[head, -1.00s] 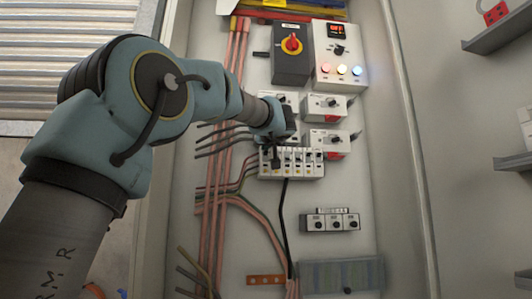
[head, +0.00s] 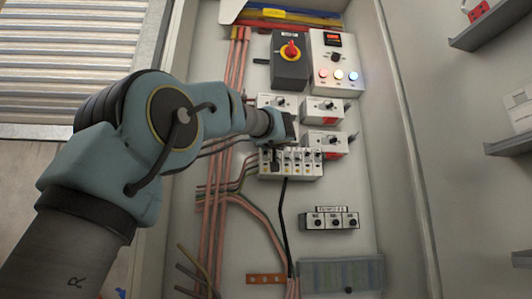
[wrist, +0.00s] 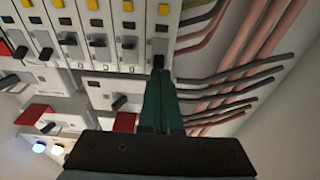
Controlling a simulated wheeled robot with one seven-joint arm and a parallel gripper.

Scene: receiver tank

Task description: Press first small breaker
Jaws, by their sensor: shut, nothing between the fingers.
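The row of small breakers (head: 303,163) is a white block with dark toggles and yellow marks, mounted mid-panel. It also shows at the upper left of the wrist view (wrist: 98,40). My gripper (head: 275,160) is at the left end of this row in the head view. In the wrist view my gripper (wrist: 158,78) has its green fingers together and empty, tips at the dark toggle of the end breaker (wrist: 160,48). Whether the tips touch the toggle is not clear. My gripper partly hides the left end of the row in the head view.
Larger white breakers (head: 322,110) with dark handles sit just above the row. Copper-coloured cables (head: 216,170) run down the left. Cabinet walls bound both sides.

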